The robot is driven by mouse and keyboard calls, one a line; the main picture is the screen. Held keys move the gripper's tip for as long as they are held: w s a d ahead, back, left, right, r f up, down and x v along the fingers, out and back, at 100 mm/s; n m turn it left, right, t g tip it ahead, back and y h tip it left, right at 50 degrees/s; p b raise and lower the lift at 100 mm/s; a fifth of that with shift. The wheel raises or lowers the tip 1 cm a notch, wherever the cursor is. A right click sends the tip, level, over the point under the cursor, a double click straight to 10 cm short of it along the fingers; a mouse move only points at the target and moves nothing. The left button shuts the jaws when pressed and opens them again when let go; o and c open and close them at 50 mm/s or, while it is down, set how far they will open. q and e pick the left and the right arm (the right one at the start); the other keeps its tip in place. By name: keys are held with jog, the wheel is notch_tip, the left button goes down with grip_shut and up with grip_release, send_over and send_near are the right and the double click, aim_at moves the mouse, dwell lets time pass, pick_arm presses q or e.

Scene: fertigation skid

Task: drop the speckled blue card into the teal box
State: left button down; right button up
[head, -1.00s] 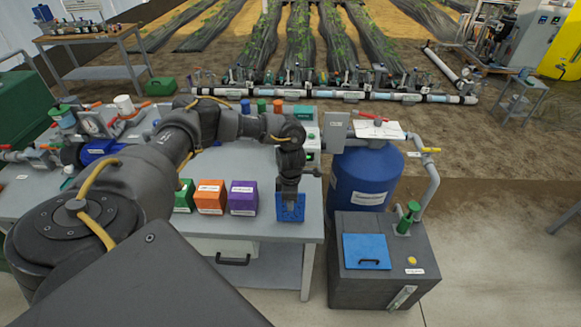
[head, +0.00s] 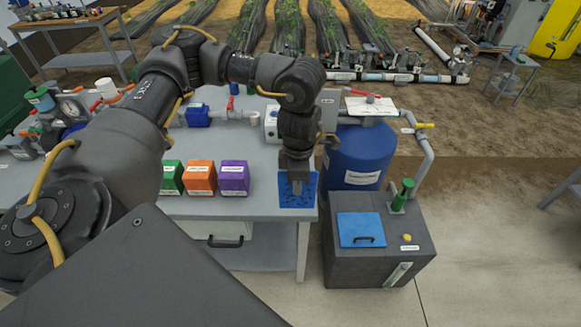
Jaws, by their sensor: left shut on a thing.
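My left gripper (head: 297,186) points down and is shut on the speckled blue card (head: 309,198). It holds the card in front of the bench's right front corner, to the right of the coloured boxes. Whether the card touches the bench is hard to tell. A green box (head: 171,178), an orange box (head: 199,178) and a purple box (head: 234,178), all labelled, stand in a row along the bench's front edge. None of them looks clearly teal; the green one is closest in colour. My right gripper is not in view.
The grey bench (head: 258,207) has free room between the purple box and the card. A blue tank (head: 358,158) stands right of the bench. A dark grey cabinet (head: 375,268) with a blue lid stands in front of it. Pipes and valves fill the bench's back left.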

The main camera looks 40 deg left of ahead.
pick_arm(q)
jog(key=s+d+r+m+b, duration=0.1)
jog(key=s+d+m, duration=0.1)
jog(key=m, duration=1)
jog(key=s+d+r+m, duration=0.1)
jog(key=s+d+m, duration=0.2)
jog(key=m, duration=1)
jog(key=shift+s+d+r+m+b, duration=0.3)
jog(key=shift+s+d+b, duration=0.1)
jog(key=shift+d, duration=0.45)
